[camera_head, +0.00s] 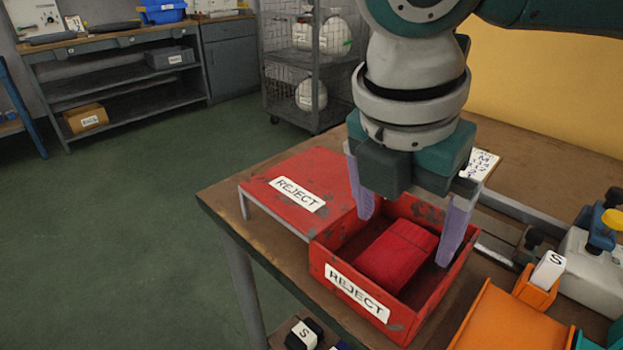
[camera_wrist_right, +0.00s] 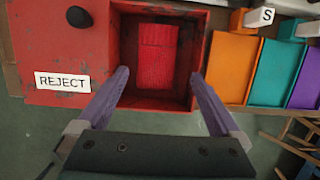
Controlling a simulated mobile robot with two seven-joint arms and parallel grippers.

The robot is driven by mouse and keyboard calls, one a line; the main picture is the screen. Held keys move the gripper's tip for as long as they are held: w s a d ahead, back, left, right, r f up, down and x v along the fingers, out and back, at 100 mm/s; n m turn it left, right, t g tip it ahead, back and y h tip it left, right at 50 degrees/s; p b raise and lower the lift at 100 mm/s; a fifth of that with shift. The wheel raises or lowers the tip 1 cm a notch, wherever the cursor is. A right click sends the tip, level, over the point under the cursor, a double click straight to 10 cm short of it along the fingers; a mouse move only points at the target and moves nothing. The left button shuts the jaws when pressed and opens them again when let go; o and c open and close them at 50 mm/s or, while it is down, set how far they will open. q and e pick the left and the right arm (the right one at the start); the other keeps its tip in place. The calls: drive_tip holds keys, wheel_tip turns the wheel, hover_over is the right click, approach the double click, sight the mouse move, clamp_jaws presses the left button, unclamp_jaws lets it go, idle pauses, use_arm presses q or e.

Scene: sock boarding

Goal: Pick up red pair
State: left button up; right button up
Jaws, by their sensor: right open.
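The red pair (camera_head: 398,254) lies folded inside the red REJECT bin (camera_head: 331,270) on the table. It also shows in the right wrist view (camera_wrist_right: 158,56), near the middle of the bin's floor. My right gripper (camera_head: 412,238) is open and points down over the bin, with one purple finger to each side of the red pair. I cannot tell exactly how far the fingertips are above the pair. My left gripper does not show.
A red REJECT platform (camera_head: 335,178) stands left of the bin. An orange bin (camera_head: 505,322) is close on the right, with a teal bin (camera_wrist_right: 275,72) and a purple bin (camera_wrist_right: 308,85) beyond. A small orange holder with an S card (camera_head: 548,270) stands behind the orange bin.

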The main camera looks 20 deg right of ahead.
sight(397, 252)
drive_tip(key=b+x, duration=0.1)
drive_tip(key=x, duration=0.4)
drive_tip(key=shift+w+f+b, duration=0.25)
drive_tip(key=shift+f+b, duration=0.05)
drive_tip(key=shift+b, duration=0.1)
drive_tip(key=c, duration=1.3)
